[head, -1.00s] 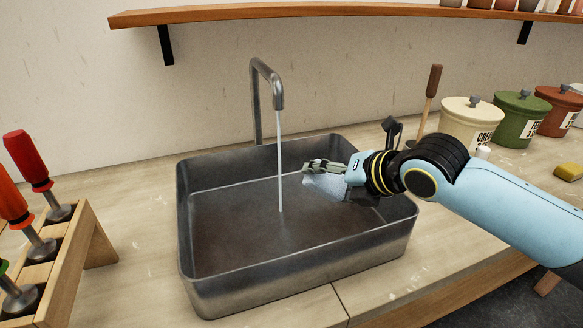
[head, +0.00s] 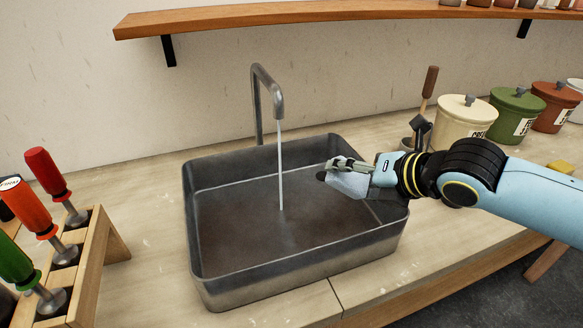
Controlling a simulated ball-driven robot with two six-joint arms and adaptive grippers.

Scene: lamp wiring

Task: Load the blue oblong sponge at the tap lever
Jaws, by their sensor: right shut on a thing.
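My right gripper (head: 328,170) reaches in from the right over the right part of the metal sink (head: 225,283). It is shut on a pale blue piece (head: 350,184), which looks like the blue sponge. The fingers and wrist partly hide this piece, so its full shape cannot be told. The tap (head: 258,105) stands at the back of the sink, and a thin stream of water (head: 281,165) falls from its spout. The gripper and the piece are to the right of the stream, apart from it. My left gripper is not in view.
Lidded pots, cream (head: 464,118), green (head: 517,112) and rust-red (head: 556,107), stand at the back right. A yellow block (head: 561,167) lies behind my right arm. A shelf (head: 330,14) runs along the wall above.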

